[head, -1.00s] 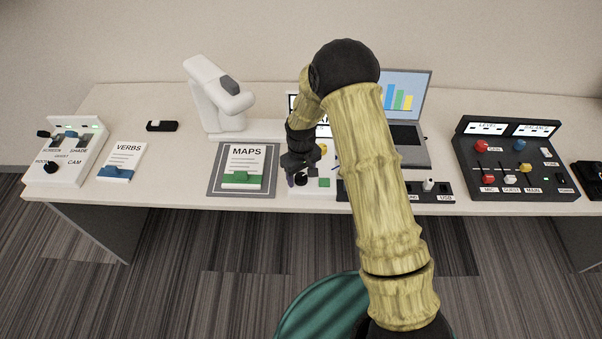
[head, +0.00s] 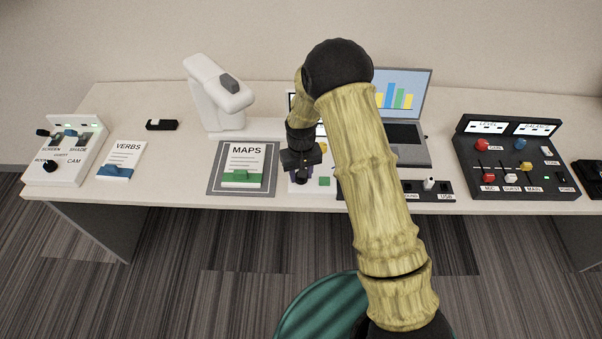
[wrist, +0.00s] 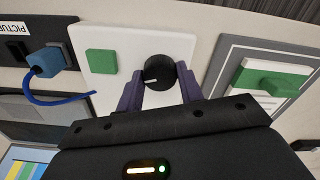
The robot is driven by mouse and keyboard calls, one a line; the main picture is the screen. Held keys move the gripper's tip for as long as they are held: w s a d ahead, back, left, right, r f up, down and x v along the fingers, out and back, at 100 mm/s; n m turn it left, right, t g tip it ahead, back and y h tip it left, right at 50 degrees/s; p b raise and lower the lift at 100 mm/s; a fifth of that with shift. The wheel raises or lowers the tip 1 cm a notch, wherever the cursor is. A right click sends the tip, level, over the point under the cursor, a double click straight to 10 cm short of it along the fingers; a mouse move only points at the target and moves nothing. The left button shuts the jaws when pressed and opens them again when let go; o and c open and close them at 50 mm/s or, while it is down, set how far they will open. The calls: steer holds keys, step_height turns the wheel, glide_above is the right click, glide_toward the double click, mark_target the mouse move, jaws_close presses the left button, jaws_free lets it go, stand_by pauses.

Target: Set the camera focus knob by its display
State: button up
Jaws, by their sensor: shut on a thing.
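The camera unit is a white panel (wrist: 110,40) with a black round focus knob (wrist: 158,73) bearing a white pointer line. My gripper (wrist: 159,70) is shut on the knob, one purple finger on each side of it. In the wrist view the pointer line points left. A green square button (wrist: 101,63) sits beside the knob; it also shows in the head view (head: 324,181). In the head view my gripper (head: 301,178) hides the knob, and my arm covers most of the display behind it, so its reading cannot be made out.
A grey mat (head: 214,180) with the MAPS card (head: 246,158) lies left of the panel. A connector strip (head: 430,196) with a blue plug (wrist: 47,62) lies right. A laptop (head: 408,140) and white document camera (head: 215,105) stand behind. A black mixer (head: 470,155) is farther right.

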steer(key=shift+m, duration=0.9)
steer(key=o, duration=1)
steer(key=shift+a, duration=0.1)
steer(key=shift+r, duration=0.3)
step_height(320, 180, up, 17)
steer(key=b, duration=0.1)
steer(key=shift+s, duration=0.1)
